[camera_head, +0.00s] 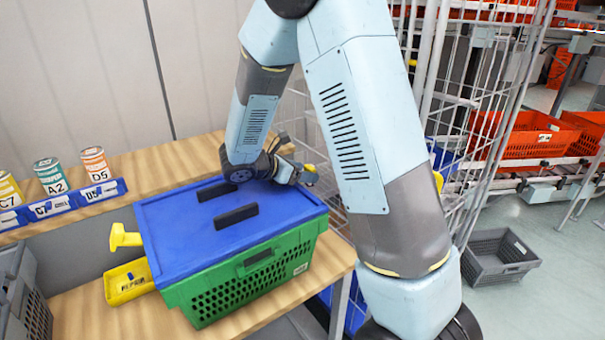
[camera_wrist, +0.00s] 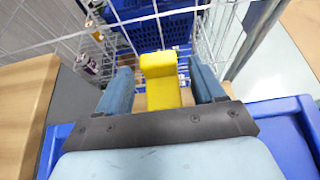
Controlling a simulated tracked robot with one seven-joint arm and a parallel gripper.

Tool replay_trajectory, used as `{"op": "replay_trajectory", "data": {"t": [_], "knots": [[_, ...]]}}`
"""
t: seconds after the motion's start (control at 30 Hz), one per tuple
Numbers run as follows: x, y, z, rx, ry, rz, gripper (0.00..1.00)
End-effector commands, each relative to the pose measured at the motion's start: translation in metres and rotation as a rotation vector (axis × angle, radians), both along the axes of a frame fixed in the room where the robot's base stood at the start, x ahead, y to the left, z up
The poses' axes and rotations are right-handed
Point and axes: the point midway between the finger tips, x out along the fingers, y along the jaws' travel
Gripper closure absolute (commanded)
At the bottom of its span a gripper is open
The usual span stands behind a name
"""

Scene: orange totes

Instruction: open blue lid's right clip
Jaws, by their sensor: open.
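The blue lid (camera_head: 170,228) with two dark handles lies on the green crate (camera_head: 245,284) on a wooden table. It also fills the bottom of the wrist view (camera_wrist: 286,122). My gripper (camera_head: 300,174) is over the lid's far right edge, partly hidden by my arm. The yellow right clip (camera_head: 309,168) shows just beyond it. In the wrist view the right clip (camera_wrist: 160,78) stands between the two spread fingers of my gripper (camera_wrist: 162,84), with gaps on both sides. The yellow left clip (camera_head: 124,238) sticks outward from the lid's left side.
A yellow bin (camera_head: 128,291) sits left of the crate. Several labelled cans (camera_head: 50,176) stand on the back shelf. A wire cage (camera_head: 455,110) rises right of the table, close to my gripper. A grey crate (camera_head: 497,255) is on the floor.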

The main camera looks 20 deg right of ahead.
Motion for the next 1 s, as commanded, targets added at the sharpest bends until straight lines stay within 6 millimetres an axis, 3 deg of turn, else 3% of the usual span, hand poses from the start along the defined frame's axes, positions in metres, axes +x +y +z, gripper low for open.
{"op": "replay_trajectory", "data": {"t": [0.6, 0.8, 1.0], "knots": [[-0.030, 0.093, 0.047, 0.001, -0.001, 0.003, 0.32], [-0.036, 0.110, 0.056, 0.001, -0.001, 0.002, 0.32], [-0.038, 0.114, 0.058, 0.001, 0.001, 0.001, 0.32]]}}
